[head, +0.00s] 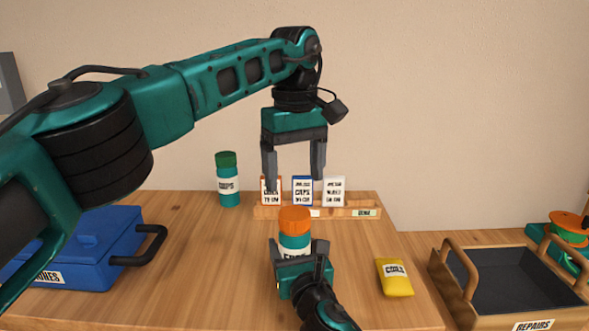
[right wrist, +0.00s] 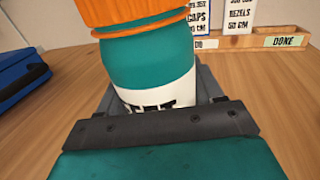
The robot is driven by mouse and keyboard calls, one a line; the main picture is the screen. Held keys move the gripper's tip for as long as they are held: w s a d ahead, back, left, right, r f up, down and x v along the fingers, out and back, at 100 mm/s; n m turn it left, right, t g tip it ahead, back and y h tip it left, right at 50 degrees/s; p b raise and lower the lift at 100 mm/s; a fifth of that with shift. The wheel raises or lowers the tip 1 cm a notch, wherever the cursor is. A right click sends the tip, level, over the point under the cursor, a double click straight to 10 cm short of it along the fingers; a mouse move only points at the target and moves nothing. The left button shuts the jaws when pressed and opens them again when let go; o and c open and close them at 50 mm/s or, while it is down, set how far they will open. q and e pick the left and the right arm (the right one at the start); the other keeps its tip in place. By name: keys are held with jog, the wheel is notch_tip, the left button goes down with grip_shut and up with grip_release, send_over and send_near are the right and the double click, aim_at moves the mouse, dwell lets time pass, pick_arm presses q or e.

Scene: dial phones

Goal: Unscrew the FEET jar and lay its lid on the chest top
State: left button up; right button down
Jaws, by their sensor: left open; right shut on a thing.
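A teal jar (head: 295,243) with an orange lid (head: 295,219) and a white label stands upright on the wooden chest top (head: 190,262). In the right wrist view the jar (right wrist: 150,67) fills the middle, and its label's letters are partly hidden but look like FEET. The orange lid (right wrist: 130,12) sits on it, cut by the frame's top. My right gripper (head: 299,252) is shut around the jar's body. My left gripper (head: 294,180) is open and empty, pointing down above the lid, with a gap between them.
A green-lidded jar (head: 228,180) stands at the back left. A wooden rack (head: 340,211) with several label cards is behind the held jar. A blue box (head: 90,245) lies left, a yellow packet (head: 394,277) right, and a REPAIRS tray (head: 468,312) beyond. The chest top is clear left of the jar.

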aim_at(295, 213)
pick_arm(q)
jog(key=shift+f+m, duration=0.15)
jog(key=shift+m, duration=0.35)
jog(key=shift+f, duration=3.9)
